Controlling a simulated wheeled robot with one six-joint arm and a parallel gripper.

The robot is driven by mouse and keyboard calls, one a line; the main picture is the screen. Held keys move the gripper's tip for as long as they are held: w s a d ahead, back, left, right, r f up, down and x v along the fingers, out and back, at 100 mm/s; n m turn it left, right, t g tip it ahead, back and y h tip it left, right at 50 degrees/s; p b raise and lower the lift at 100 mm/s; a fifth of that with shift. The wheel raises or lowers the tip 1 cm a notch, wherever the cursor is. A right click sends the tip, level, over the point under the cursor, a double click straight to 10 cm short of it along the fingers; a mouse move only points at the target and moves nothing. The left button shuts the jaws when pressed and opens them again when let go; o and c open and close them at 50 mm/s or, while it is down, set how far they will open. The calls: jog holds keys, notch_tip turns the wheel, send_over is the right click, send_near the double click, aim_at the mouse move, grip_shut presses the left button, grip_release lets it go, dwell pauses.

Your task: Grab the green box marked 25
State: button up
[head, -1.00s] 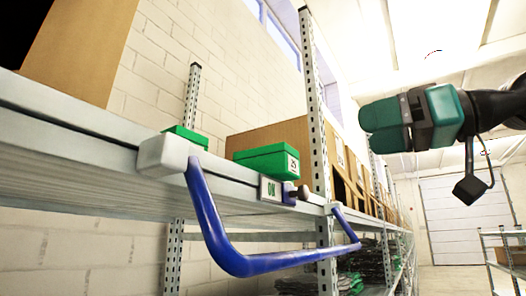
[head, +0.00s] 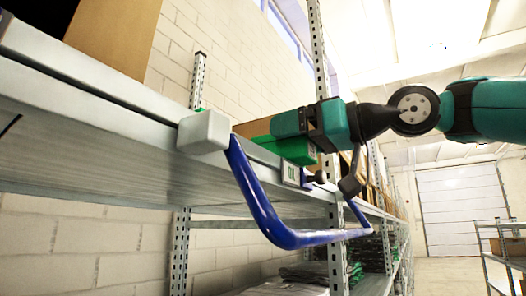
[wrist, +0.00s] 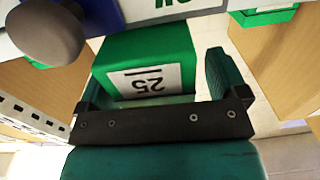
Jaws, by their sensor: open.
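The green box marked 25 (wrist: 147,50) fills the upper middle of the wrist view, its white label upside down. In the head view the green box (head: 298,150) is partly hidden behind my gripper at the shelf edge. My gripper (head: 290,124) is open, at the box. In the wrist view one teal finger of my gripper (wrist: 165,62) stands just right of the box with a small gap. The other finger is mostly hidden, at the box's left side. I cannot tell whether either finger touches the box.
The grey shelf (head: 90,110) runs along the left, with a blue handle (head: 262,212) on a white bracket in front. A dark round knob (wrist: 48,32) is close to the gripper. Cardboard boxes (wrist: 285,60) stand on either side. The aisle at right is open.

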jog(key=shift+w+a, duration=0.2)
jog(key=shift+w, duration=0.15)
jog(key=shift+c, duration=0.2)
jog(key=shift+a, duration=0.1)
jog(key=c, duration=1)
jog(key=shift+o, duration=0.2)
jog(key=shift+r, duration=0.1)
notch_tip(320, 180, up, 9)
jog(key=p, duration=0.3)
jog(key=shift+r, duration=0.4)
